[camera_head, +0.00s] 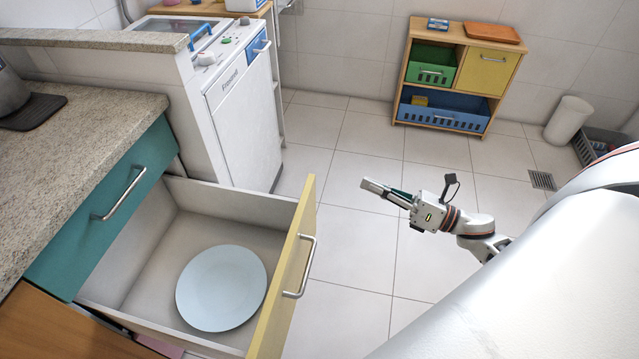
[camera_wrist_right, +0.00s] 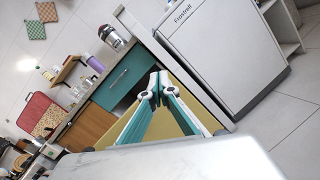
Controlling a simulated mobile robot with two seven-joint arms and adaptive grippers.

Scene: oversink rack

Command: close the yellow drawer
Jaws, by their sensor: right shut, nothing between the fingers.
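The yellow drawer (camera_head: 287,270) is pulled far out of the counter below a teal drawer front. Its front is yellow with a metal bar handle (camera_head: 302,266), and a pale round plate (camera_head: 222,288) lies inside on its floor. My right gripper (camera_head: 364,184) is shut and empty, to the right of the drawer front and apart from it, over the tiled floor. In the right wrist view the shut fingers (camera_wrist_right: 157,80) point toward the counter, with part of the yellow front (camera_wrist_right: 190,92) behind them. My left gripper is not in view.
The teal drawer (camera_head: 105,205) above is shut. A white appliance (camera_head: 240,110) stands just behind the open drawer. A low wooden shelf (camera_head: 403,85) with green and blue bins stands at the far wall. The floor right of the drawer is clear.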

